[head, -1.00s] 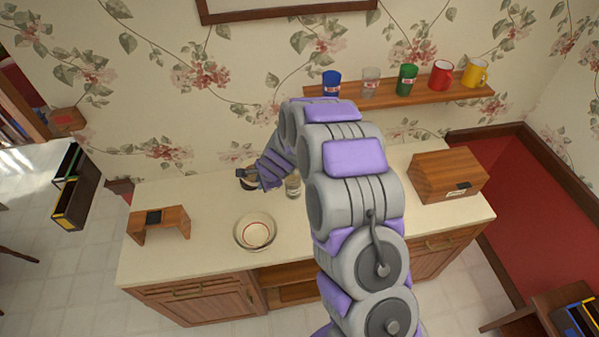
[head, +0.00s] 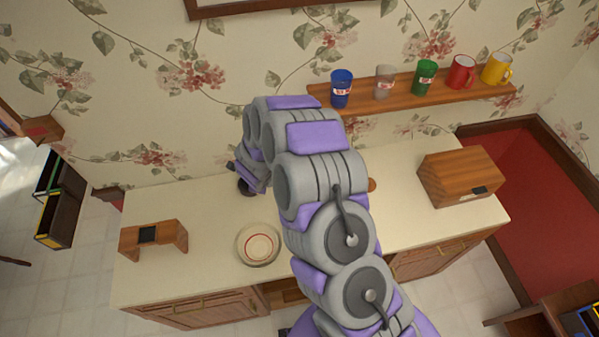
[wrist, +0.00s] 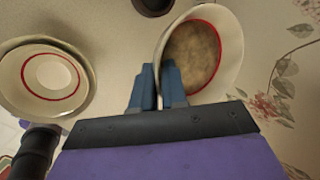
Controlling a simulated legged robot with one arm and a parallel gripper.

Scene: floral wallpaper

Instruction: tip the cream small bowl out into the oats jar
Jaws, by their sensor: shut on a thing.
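The cream small bowl (wrist: 235,45) has a red line inside its rim and holds a brown, grainy filling (wrist: 193,57). My gripper (wrist: 158,82), with blue fingers, is shut on the near edge of this bowl in the wrist view. In the head view my arm and wrist hide most of the gripper at the back left of the counter, and the held bowl cannot be made out. No oats jar can be made out now; my arm covers the middle of the counter, where a small glass jar showed earlier.
Another cream bowl with a red ring (head: 258,261) stands on the counter (head: 205,215); it also shows in the wrist view (wrist: 84,98). A wooden stand (head: 176,235) is at left, a wooden box (head: 463,180) at right. Several mugs line the wall shelf (head: 420,93).

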